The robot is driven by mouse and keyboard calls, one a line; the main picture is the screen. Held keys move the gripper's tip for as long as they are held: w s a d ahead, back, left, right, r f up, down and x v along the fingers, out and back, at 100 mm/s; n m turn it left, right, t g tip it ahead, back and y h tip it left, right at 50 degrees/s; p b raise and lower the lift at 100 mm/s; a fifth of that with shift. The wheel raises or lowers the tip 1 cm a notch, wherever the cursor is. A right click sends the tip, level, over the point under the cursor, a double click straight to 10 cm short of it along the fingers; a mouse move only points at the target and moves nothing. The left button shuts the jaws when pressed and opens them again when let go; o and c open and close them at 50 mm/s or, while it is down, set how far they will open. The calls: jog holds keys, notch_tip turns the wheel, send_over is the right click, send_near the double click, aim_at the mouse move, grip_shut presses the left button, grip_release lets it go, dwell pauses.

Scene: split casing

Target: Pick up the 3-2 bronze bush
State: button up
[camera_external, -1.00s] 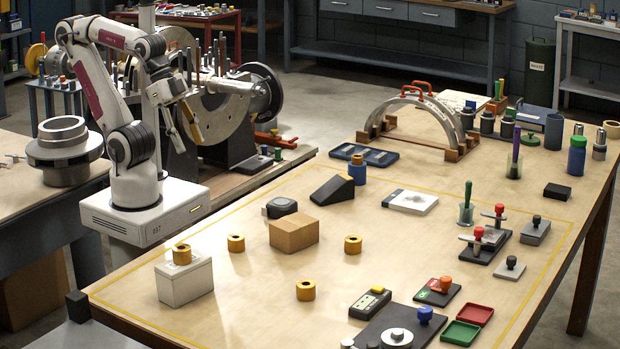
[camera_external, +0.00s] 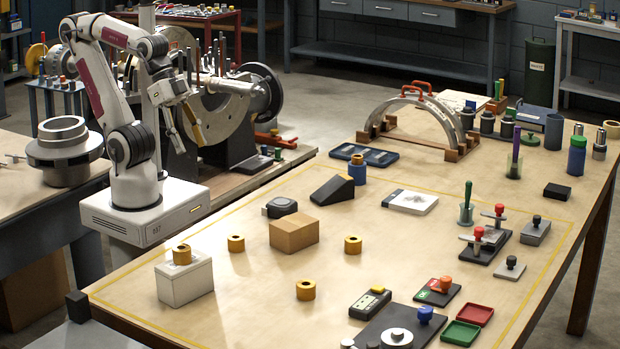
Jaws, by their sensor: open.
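Several short bronze bushes with a centre hole are in view. One bush (camera_external: 181,254) sits on a white box (camera_external: 184,281) at the front left. Others stand directly on the table: one left of the cardboard block (camera_external: 236,243), one right of it (camera_external: 353,244), and one nearer the front (camera_external: 306,290). A bronze ring (camera_external: 357,159) tops a blue cylinder behind them. No markings are readable, so I cannot tell which bush is 3-2. My gripper (camera_external: 192,126) is open and empty, raised at the left, well above and behind the bushes.
A cardboard block (camera_external: 294,234) stands among the bushes, with a black wedge (camera_external: 332,190) and a tape measure (camera_external: 281,207) behind it. Stamps, trays and a dark plate (camera_external: 400,328) crowd the right front. Bare table surrounds the front bush.

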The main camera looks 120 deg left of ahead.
jog(key=w+d+r+n+t+h, duration=0.1)
jog(key=w+d+n+t, duration=0.15)
jog(key=w+d, duration=0.85)
jog(key=w+d+r+n+t+h, duration=0.1)
jog(key=w+d+n+t+h, duration=0.15)
jog(key=w+d, duration=0.8)
jog(key=a+f+n+y, duration=0.1)
jog(key=f+y, duration=0.2)
jog(key=f, duration=0.1)
jog(key=a+f+n+y, duration=0.1)
jog(key=f+y, duration=0.2)
jog(key=f, duration=0.2)
jog(key=a+f+n+y, duration=0.1)
jog(key=f+y, duration=0.3)
jog(key=shift+w+f+n+g, duration=0.3)
jog(key=shift+w+f+n, duration=0.05)
jog(key=shift+w+n, duration=0.05)
jog(key=s+f+y, duration=0.1)
jog(key=s+a+f+y, duration=0.1)
jog(key=s, duration=0.1)
jog(key=s+g+y, duration=0.1)
jog(key=s, duration=0.1)
jog(key=shift+a+f+n, duration=0.3)
jog(key=shift+f, duration=0.1)
jog(key=shift+s+a+f+y, duration=0.15)
jog(key=shift+s+a+y, duration=0.05)
jog(key=shift+s+y, duration=0.4)
jog(key=shift+a, duration=0.1)
